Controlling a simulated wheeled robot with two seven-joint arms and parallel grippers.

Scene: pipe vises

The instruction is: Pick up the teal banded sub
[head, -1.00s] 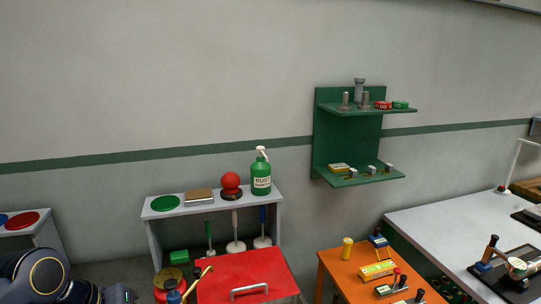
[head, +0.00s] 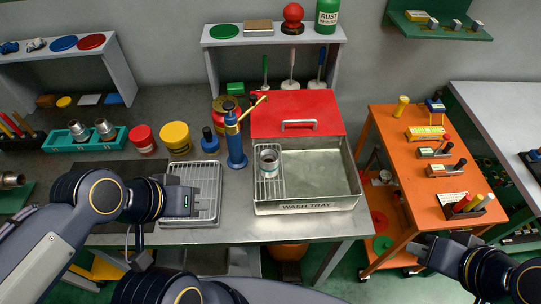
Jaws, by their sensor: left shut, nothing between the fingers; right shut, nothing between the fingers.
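A short metal sub (head: 268,161) stands on the wire rack in the left part of the wash tray (head: 305,207); a band's colour is too small to tell. Two more metal subs, one at left (head: 78,130) and one at right (head: 105,128), sit in a teal holder (head: 62,142) on the bench. I cannot tell which sub is teal banded. My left gripper (head: 192,201) is shut and empty over the small wire rack, left of the wash tray. My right gripper (head: 418,249) is shut and empty, low by the orange cart's front edge.
A blue pump (head: 235,145) with a brass handle stands between the small wire rack (head: 207,178) and the wash tray. Red (head: 143,138) and yellow (head: 175,137) cans stand behind my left gripper. The orange cart (head: 400,170) is at right.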

